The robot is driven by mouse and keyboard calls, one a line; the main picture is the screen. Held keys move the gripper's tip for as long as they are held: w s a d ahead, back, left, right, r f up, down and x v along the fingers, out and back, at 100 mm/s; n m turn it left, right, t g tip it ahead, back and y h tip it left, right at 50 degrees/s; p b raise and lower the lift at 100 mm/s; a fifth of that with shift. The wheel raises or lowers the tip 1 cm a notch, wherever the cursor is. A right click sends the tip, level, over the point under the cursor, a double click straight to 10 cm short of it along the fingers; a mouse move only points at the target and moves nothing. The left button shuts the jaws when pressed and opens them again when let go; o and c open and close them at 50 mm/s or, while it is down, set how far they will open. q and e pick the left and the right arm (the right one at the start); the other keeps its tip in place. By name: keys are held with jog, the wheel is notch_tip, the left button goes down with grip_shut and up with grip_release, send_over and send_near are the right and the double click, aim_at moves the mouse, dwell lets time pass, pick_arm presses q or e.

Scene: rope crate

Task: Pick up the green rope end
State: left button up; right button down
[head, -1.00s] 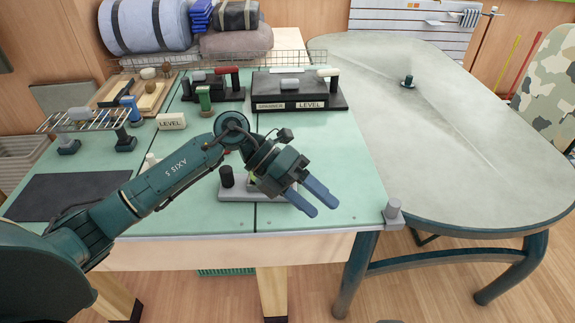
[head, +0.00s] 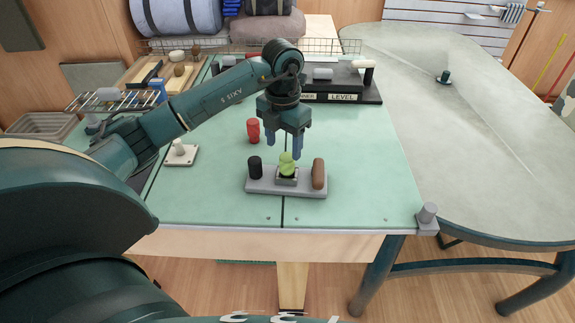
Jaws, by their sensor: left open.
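The light green rope end (head: 287,159) stands up from a small grey square holder in the middle of a grey base plate (head: 262,188), near the front of the green table. My left gripper (head: 284,145) points down right above the green piece. Its two blue fingers are apart, with tips at about the height of the green piece's top or just above it. Nothing shows between them. Whether a finger touches the green piece I cannot tell. My right gripper is not in view.
A black cylinder (head: 255,167) and a brown cylinder (head: 319,173) stand on the same base, either side of the green piece. A red cylinder (head: 253,130) stands behind left. A white plate with a peg (head: 181,153) lies left. The table's right side is clear.

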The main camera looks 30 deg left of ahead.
aim_at(287, 156)
pick_arm(q)
jog(key=f, duration=0.4)
jog(key=shift+w+d+f+p, duration=0.1)
jog(key=shift+w+d+p, duration=0.15)
jog(key=shift+d+p, duration=0.15)
jog(key=shift+a+f, duration=0.1)
jog(key=shift+f, duration=0.5)
jog(key=shift+c, duration=0.6)
grip_shut()
notch_tip(287, 156, up, 10)
jog(key=shift+r+b, duration=0.1)
jog(key=shift+b, duration=0.25)
